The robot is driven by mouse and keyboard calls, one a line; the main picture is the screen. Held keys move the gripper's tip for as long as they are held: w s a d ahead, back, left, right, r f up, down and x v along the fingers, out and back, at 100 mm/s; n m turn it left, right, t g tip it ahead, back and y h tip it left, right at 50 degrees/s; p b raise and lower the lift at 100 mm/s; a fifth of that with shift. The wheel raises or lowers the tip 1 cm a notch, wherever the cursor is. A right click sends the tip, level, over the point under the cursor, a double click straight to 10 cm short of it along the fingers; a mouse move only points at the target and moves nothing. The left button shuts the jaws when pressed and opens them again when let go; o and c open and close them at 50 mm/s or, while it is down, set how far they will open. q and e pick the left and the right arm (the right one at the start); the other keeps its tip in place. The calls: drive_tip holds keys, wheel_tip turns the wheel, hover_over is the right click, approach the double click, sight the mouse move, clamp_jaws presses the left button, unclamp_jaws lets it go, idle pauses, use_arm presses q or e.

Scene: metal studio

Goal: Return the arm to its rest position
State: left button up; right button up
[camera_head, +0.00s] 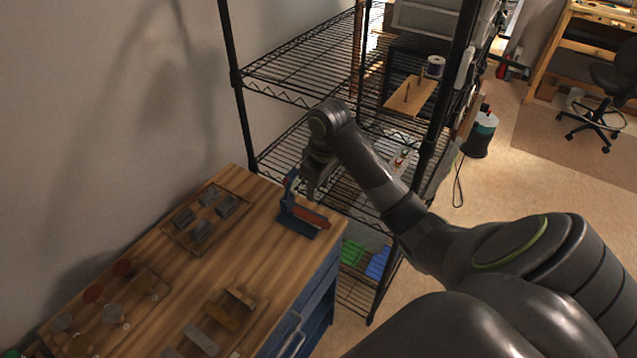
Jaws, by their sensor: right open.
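My right arm reaches in from the right, over the wire shelf and the far end of the wooden tabletop (268,205). Its gripper (309,186) points down close to a small blue stand with a reddish-orange bar (302,226). The jaws look open, but the wrist partly hides them. I cannot tell if a finger touches the stand. I see nothing held. My left gripper is out of view.
A wooden tray (172,233) with several grey blocks lies left of the stand. Several discs and small pieces lie at the near left. A black wire shelf (300,68) stands right behind the worktop. Open floor (500,190) lies to the right.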

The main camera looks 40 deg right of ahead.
idle(0.4)
drive_tip(key=s+a+f, duration=0.2)
drive_tip(key=s+f, duration=0.4)
drive_tip(key=s, duration=0.1)
drive_tip(key=s+a+f+m+t+h, duration=0.15)
drive_tip(key=s+m, duration=0.35)
drive_tip(key=s, duration=1.7)
drive_tip(key=s+f+b+x, duration=0.1)
drive_tip(key=s+b+x, duration=0.15)
drive_tip(key=x, duration=1.05)
drive_tip(key=s+f+b+x, duration=0.1)
drive_tip(key=s+x, duration=0.3)
drive_tip(key=x, duration=1)
drive_tip(key=s+f+b, duration=0.1)
drive_tip(key=s+f, duration=0.6)
drive_tip(key=f, duration=0.2)
drive_tip(key=s+a+f+g+b, duration=0.1)
drive_tip(key=s+f, duration=0.6)
drive_tip(key=f, duration=0.3)
drive_tip(key=shift+s+a+f+b, duration=0.15)
drive_tip(key=shift+s+a+b, duration=0.1)
drive_tip(key=shift+s+b, duration=0.15)
drive_tip(key=shift+g, duration=0.25)
